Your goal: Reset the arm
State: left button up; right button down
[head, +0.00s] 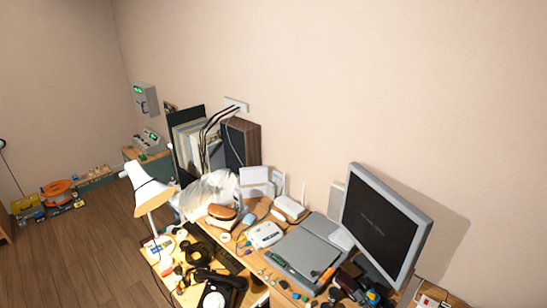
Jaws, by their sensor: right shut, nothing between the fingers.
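My left gripper is not in view.
A monitor (385,225) stands at the right. A white lamp (147,188) leans over the left end. A grey flat device (302,252), a white box (265,234) and small parts crowd the desk. Open wooden floor (85,255) lies left.

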jog(key=s+a+f+g+h, duration=0.2)
jog(key=s+f+g+h, duration=0.15)
jog(key=f, duration=0.35)
jog(key=s+a+f+g+h, duration=0.1)
jog(key=s+f+g+h, duration=0.15)
jog(key=f+h, duration=0.35)
jog(key=s+d+f+g+h, duration=0.25)
jog(key=s+d+g, duration=0.2)
jog(key=s, duration=0.75)
jog(key=s+d+f+g+h, duration=0.25)
jog(key=s+d+g, duration=0.2)
jog(key=s, duration=0.85)
notch_tip(320, 180, down, 35)
jog(key=s+g+y+b, duration=0.1)
jog(key=s+b, duration=0.1)
jog(key=b, duration=0.3)
pick_arm(q)
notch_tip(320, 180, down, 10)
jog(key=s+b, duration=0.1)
jog(key=b, duration=0.4)
pick_arm(e)
jog(key=s+f+g, duration=0.1)
jog(key=s+f, duration=1.9)
jog(key=f, duration=0.3)
jog(key=shift+s+a+n+g, duration=0.3)
jog(key=shift+s+a, duration=0.05)
jog(key=shift+a, duration=0.05)
